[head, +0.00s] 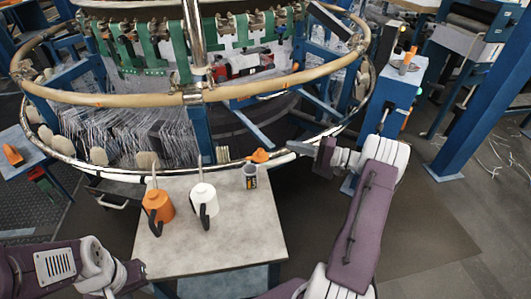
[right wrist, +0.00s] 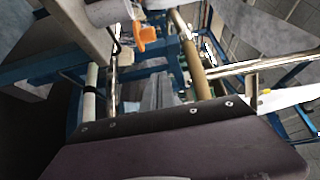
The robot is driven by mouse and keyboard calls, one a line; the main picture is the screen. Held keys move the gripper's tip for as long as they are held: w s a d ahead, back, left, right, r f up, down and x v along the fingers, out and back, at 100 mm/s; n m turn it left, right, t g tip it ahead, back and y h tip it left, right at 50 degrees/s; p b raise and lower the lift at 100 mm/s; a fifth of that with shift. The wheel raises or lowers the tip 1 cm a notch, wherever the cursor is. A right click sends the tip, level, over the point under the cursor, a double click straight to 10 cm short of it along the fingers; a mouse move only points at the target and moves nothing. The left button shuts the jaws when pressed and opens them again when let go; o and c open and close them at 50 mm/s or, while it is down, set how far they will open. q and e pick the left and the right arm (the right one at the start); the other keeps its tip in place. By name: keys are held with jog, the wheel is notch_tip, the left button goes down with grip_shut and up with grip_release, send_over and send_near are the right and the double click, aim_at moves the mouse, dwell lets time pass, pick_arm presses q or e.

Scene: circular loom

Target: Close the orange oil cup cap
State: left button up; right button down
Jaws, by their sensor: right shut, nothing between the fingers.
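The orange oil cup cap (head: 258,155) is at the loom's lower metal ring, just behind the table's far edge. It appears raised, but its hinge is too small to make out. An orange part, apparently the same cap, shows in the right wrist view (right wrist: 147,38), beyond the fingers. My right gripper (head: 300,147) is shut and empty, to the right of the cap and apart from it. Its fingers also show in the right wrist view (right wrist: 157,92). My left arm is low at the left; its gripper (head: 134,277) shows only partly, and its opening is unclear.
A grey table (head: 240,232) stands before the loom, with an orange oil can (head: 157,206), a white oil can (head: 203,199) and a small dark-and-white can (head: 250,177). The loom's ring (head: 120,166) borders the far side. A blue post (head: 397,85) stands at right; open floor lies right of the table.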

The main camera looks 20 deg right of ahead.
aim_at(257, 154)
jog(key=w+a+b, duration=0.1)
jog(key=w+a, duration=0.2)
jog(key=a, duration=0.5)
jog(key=shift+w+f, duration=0.2)
jog(key=shift+f, duration=0.1)
jog(key=shift+a, duration=0.1)
dwell(0.4)
